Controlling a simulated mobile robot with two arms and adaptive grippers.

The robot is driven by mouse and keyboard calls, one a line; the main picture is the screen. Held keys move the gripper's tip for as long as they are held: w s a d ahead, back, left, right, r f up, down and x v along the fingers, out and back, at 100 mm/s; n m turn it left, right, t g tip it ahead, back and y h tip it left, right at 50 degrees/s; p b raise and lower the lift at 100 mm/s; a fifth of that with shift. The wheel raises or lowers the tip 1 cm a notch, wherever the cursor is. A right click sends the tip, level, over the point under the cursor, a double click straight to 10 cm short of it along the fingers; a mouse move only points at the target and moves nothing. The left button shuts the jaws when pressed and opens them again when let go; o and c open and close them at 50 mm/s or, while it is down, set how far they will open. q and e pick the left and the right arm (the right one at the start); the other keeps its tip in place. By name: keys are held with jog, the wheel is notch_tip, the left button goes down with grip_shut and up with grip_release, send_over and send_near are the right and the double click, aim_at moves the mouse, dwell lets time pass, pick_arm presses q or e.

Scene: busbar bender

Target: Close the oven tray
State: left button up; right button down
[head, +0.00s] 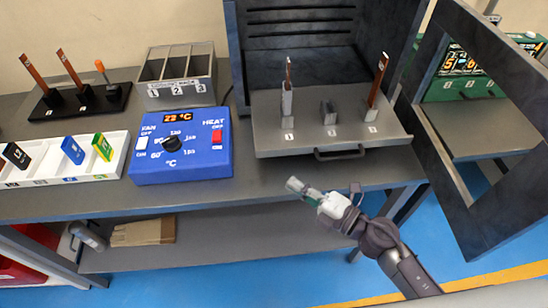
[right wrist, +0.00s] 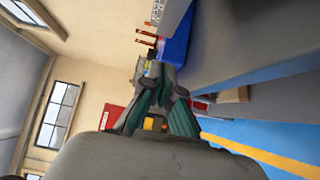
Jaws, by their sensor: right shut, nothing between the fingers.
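The oven tray (head: 265,135) is a grey plate pulled out of the dark oven (head: 240,50), with a dark handle (head: 340,154) on its front edge. It carries three numbered holders; the left and right ones hold upright copper-coloured bars (head: 378,80), and the middle one (head: 328,112) shows no bar. The oven door (head: 432,150) with its large window opening stands wide open at the right. My right gripper (head: 296,186) is shut and empty, in front of and below the tray handle, apart from it. Its fingers (right wrist: 152,75) also show in the right wrist view. My left gripper is not in view.
A blue control box (head: 180,165) reading 22 °C stands left of the tray. A lower shelf (head: 200,250) runs under the bench.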

aim_at(265, 154)
jog(key=x, duration=0.3)
jog(key=p+x, duration=0.1)
jog(key=x, duration=0.2)
jog(key=shift+r, duration=0.2)
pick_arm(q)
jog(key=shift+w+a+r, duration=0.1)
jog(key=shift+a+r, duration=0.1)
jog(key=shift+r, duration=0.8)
pick_arm(e)
jog(key=shift+w+f, duration=0.2)
jog(key=shift+w, duration=1.75)
jog(key=shift+w+d, duration=0.1)
